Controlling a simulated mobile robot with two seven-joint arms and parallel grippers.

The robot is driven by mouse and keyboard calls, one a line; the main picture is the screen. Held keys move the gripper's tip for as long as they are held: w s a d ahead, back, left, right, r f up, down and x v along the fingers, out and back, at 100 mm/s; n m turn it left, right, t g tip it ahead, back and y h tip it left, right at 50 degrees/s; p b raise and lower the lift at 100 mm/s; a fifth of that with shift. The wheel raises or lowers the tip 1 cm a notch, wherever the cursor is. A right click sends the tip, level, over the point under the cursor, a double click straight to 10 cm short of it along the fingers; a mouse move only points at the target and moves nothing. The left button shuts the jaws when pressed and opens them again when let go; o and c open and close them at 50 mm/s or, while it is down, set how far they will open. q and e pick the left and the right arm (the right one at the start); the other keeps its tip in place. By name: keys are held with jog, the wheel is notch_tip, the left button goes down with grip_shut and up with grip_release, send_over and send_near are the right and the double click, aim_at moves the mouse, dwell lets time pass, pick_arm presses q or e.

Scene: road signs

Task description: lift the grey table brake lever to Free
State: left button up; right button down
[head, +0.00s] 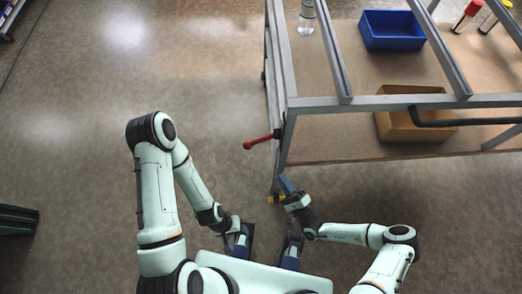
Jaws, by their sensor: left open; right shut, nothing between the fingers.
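The grey table (284,85) is a metal frame at the upper right. A lever with a red handle and round red knob (262,140) sticks out to the left from its near left leg, tilted a little down toward the knob. I take it for the brake lever; no wording for Free is readable. My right gripper (285,185) is shut and empty by the foot of that leg, below and right of the knob and apart from it. My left gripper (240,246) is open and empty, low in the middle near my base, well away from the lever.
A blue bin (391,31) and a cardboard box (417,101) are within the table's frame. A clear bottle (307,17) and red and yellow cylinders (467,16) are near the top. A dark green object (17,220) is at the left edge. The floor left of the table is clear.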

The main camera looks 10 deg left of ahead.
aim_at(260, 140)
jog(key=shift+s+a, duration=0.1)
jog(key=s+a+r+x, duration=0.1)
jog(key=s+x, duration=0.1)
jog(key=x, duration=1)
jog(key=shift+a+r, duration=0.3)
jog(key=shift+a, duration=0.3)
jog(key=shift+w+d, duration=0.1)
